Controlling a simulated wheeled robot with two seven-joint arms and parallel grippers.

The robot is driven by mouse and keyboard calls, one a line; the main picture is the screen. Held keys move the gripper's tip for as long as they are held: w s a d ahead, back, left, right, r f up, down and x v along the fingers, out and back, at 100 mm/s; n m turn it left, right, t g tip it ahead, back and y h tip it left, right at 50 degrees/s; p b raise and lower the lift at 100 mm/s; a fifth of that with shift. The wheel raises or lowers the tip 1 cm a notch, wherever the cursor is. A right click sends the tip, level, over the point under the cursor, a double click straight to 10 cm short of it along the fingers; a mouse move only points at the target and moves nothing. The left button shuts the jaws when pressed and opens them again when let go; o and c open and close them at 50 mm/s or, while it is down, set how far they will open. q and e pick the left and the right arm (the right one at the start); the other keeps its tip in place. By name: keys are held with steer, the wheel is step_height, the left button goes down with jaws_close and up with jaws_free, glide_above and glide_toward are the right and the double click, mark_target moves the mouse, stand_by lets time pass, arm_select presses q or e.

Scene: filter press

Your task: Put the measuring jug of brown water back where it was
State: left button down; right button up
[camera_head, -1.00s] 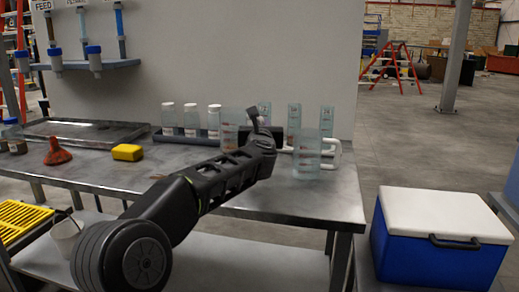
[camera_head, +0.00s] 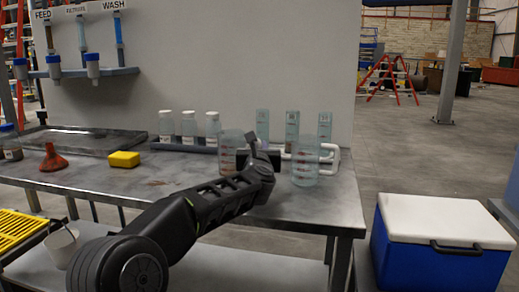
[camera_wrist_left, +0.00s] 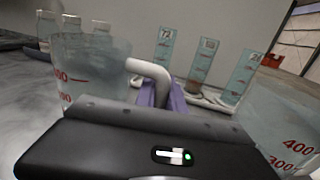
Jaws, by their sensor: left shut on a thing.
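A clear measuring jug (camera_head: 230,143) with red marks and a little brown near its bottom is at the left of my left gripper (camera_head: 255,150). In the left wrist view this jug (camera_wrist_left: 90,62) has a white handle (camera_wrist_left: 150,70) that reaches towards my fingers. My left gripper is shut on this handle; the fingertips are mostly hidden. The jug looks upright, low over the bench or on it; I cannot tell which. A second clear jug (camera_head: 305,165) stands on the bench just right of the gripper, and close at the right in the wrist view (camera_wrist_left: 290,125). My right gripper is not in view.
Behind the jugs stand white-capped bottles (camera_head: 189,127) and several measuring cylinders (camera_head: 292,128). A yellow block (camera_head: 124,159), red funnel (camera_head: 53,158) and metal tray (camera_head: 85,138) are at the left of the bench (camera_head: 330,208). A blue cooler (camera_head: 430,255) stands right of it.

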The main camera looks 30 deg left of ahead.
arm_select(q)
steer(key=shift+f, duration=0.1)
steer(key=c, duration=1.4)
jaws_free()
steer(key=shift+c, duration=0.2)
steer(key=shift+r, duration=0.25)
steer(key=v, duration=1.2)
